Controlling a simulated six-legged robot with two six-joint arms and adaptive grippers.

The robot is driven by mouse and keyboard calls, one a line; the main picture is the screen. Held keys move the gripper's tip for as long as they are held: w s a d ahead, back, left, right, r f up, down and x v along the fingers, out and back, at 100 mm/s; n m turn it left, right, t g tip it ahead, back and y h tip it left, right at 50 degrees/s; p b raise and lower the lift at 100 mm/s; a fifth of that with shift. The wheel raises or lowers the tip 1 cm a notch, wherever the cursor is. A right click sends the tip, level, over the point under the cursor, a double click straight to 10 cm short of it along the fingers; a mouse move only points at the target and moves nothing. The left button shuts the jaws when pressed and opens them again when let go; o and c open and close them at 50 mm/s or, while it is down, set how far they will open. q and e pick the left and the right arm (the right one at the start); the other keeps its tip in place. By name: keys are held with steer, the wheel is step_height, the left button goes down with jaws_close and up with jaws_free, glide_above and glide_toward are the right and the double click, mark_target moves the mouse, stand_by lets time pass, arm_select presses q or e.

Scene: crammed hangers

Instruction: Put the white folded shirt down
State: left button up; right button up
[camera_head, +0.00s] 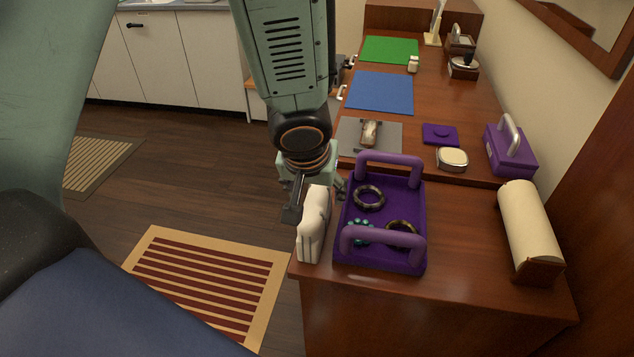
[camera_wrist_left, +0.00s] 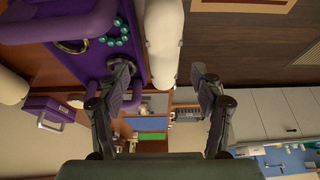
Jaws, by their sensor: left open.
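The white folded shirt (camera_head: 312,232) stands on its narrow side at the left front edge of the brown dresser top (camera_head: 475,260), close beside the purple tray (camera_head: 380,262). My left gripper (camera_head: 315,200) reaches down from above at the shirt's far end. Its fingers are open, one on each side of the shirt. In the left wrist view the shirt (camera_wrist_left: 164,40) lies between the spread fingertips (camera_wrist_left: 160,72), with gaps on both sides. One finger is partly hidden behind the shirt and tray in the head view. My right gripper is not in view.
The tray has two raised handles and holds several bracelets (camera_head: 368,197). A cream roll on a wooden stand (camera_head: 528,225) stands at the right. Behind are a purple box (camera_head: 510,150), a blue mat (camera_head: 380,92) and a green mat (camera_head: 390,50). Floor lies open left of the dresser.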

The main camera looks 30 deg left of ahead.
mark_target(316, 201)
arm_select(q)
steer(key=shift+w+a+f+b, duration=0.2)
steer(key=shift+a+f+b, duration=0.1)
steer(key=shift+f+b, duration=0.15)
steer(key=shift+w+a+f+b, duration=0.15)
steer(key=shift+a+f+b, duration=0.15)
steer(key=shift+f, duration=0.25)
steer(key=shift+w+d+f, duration=0.1)
steer(key=shift+d+f, duration=0.05)
steer(key=shift+d, duration=0.05)
steer(key=shift+w+d+f+b, duration=0.1)
steer(key=shift+d+f+b, duration=0.1)
steer(key=shift+f+b, duration=0.7)
steer(key=shift+w+a+f+b, duration=0.2)
steer(key=shift+a+f+b, duration=0.05)
steer(key=shift+f+b, duration=0.35)
steer(key=shift+w+a+f+b, duration=0.15)
steer(key=shift+a+f+b, duration=0.05)
steer(key=shift+f+b, duration=0.3)
steer(key=shift+w+f, duration=0.1)
steer(key=shift+f, duration=0.05)
steer(key=shift+w+d+b, duration=0.1)
steer(key=shift+d+b, duration=0.1)
steer(key=shift+b, duration=0.15)
steer(key=shift+a, duration=0.2)
steer(key=shift+d+f, duration=0.15)
steer(key=shift+f, duration=0.05)
